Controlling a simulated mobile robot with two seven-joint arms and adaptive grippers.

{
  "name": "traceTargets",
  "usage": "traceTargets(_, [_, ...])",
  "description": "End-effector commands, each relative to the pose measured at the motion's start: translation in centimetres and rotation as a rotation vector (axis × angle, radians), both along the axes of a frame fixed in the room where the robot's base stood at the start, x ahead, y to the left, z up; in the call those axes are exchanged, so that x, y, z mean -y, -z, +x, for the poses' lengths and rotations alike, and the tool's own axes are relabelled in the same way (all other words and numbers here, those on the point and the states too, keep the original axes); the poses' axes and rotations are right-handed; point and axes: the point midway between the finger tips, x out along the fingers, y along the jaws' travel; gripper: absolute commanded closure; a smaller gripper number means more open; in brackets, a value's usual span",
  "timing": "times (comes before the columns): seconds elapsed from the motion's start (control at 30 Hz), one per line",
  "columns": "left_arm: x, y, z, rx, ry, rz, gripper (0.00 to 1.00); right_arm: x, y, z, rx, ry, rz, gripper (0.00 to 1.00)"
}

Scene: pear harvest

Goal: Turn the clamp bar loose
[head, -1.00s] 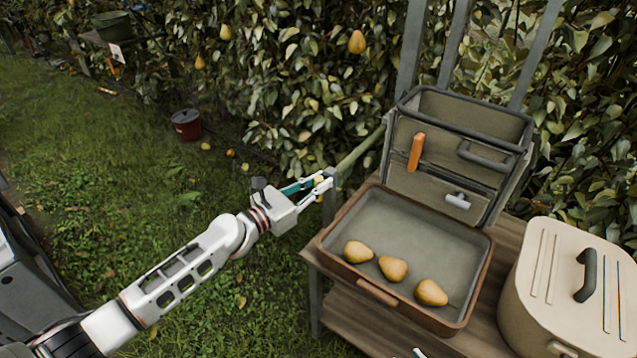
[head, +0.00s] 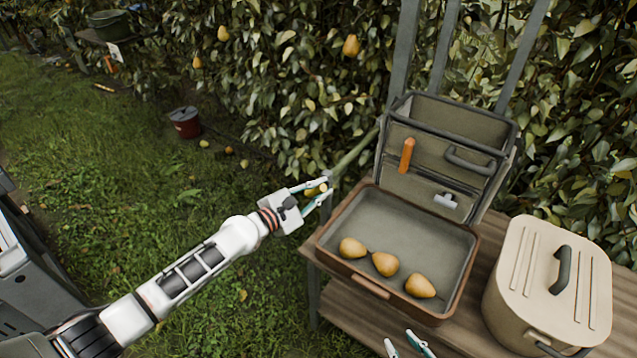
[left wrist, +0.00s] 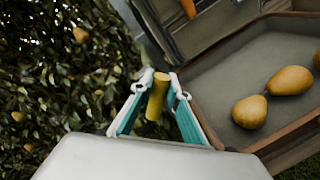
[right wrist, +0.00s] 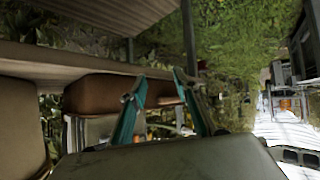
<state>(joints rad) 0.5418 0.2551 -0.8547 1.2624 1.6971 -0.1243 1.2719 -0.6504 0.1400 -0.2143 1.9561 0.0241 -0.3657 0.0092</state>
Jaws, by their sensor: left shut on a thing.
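The clamp bar (left wrist: 157,97) is a short yellow bar. It stands between the fingertips of my left gripper (head: 318,190), which is shut on it, left of the brown case. In the head view the fingers hide part of the bar. In the left wrist view my left gripper (left wrist: 158,84) has one finger on each side of the bar. My right gripper (head: 408,345) shows only its tips at the bottom edge of the head view. In the right wrist view its fingers (right wrist: 160,78) stand apart, with no held thing visible.
The open brown case (head: 463,287) with three pears (head: 386,263) stands on a wooden bench (head: 350,312). A beige lidded box (head: 520,262) stands to its right. A greenish pole (head: 357,150) runs behind the bar. A red bucket (head: 186,123) stands on the grass.

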Motion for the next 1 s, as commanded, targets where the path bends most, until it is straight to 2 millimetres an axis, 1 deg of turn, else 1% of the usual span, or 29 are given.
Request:
traceTargets(0.03, [0.1,-0.3,-0.1,0.025,0.0,0.035,1.0,0.0,-1.0,0.2,0.006,0.0,0.0,0.69])
traceTargets(0.2, [0.3,0.1,-0.2,0.118,-0.001,0.164,1.0,0.0,-2.8,0.6,0.018,0.001,0.001,0.69])
traceTargets(0.5, [0.5,0.7,-0.4,0.279,0.0,0.386,1.0,0.0,-4.8,0.7,0.021,0.002,0.001,0.69])
traceTargets(0.7, [0.5,1.1,-0.4,0.365,0.0,0.505,1.0,0.2,-5.3,0.6,0.015,0.003,-0.002,0.69])
traceTargets(0.87, [0.5,1.3,-0.4,0.416,0.0,0.574,1.0,1.0,-4.5,0.2,-0.006,0.014,-0.015,0.69])
traceTargets(1.0, [0.5,1.4,-0.4,0.446,0.0,0.613,1.0,1.6,-4.5,0.2,-0.009,0.022,-0.022,0.69])
